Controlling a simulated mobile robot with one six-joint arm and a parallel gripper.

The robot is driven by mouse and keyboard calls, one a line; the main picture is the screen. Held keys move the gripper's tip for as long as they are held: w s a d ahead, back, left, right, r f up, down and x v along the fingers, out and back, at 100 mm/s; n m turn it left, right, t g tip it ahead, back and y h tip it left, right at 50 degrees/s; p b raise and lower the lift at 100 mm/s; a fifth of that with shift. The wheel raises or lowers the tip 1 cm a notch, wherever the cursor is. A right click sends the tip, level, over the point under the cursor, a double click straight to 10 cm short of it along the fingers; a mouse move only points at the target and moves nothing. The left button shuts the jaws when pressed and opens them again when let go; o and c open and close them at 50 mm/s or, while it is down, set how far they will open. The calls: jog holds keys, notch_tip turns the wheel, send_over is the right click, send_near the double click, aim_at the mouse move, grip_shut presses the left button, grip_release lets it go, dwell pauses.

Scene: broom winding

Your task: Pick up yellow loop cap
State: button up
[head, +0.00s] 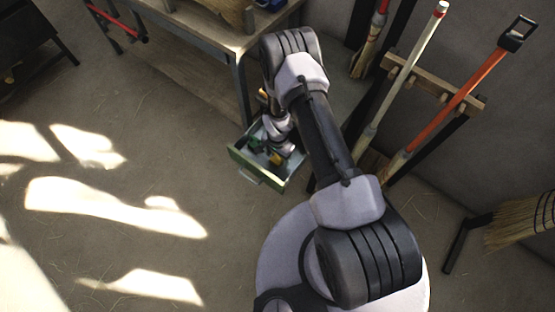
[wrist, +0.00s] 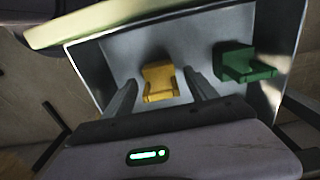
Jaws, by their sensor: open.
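The yellow loop cap (wrist: 159,82) lies in an open drawer or tray with grey inside walls (wrist: 120,48). In the wrist view it sits between the two fingers of my gripper (wrist: 158,78), with a gap showing on each side. My gripper is open and empty, pointing down into the tray. In the head view the yellow cap (head: 275,158) is small beside my gripper, inside the green-fronted tray (head: 244,168). I cannot tell from these views how far the fingertips are above the tray floor.
A green cap-like piece (wrist: 246,64) lies right of the yellow one in the same tray. A wooden workbench (head: 190,70) stands behind the tray. A rack (head: 436,82) with long-handled tools stands to the right. The floor at left is clear.

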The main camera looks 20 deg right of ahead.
jog(key=shift+f, duration=0.5)
jog(key=shift+r, duration=0.15)
jog(key=shift+c, duration=0.7)
jog(key=c, duration=1.3)
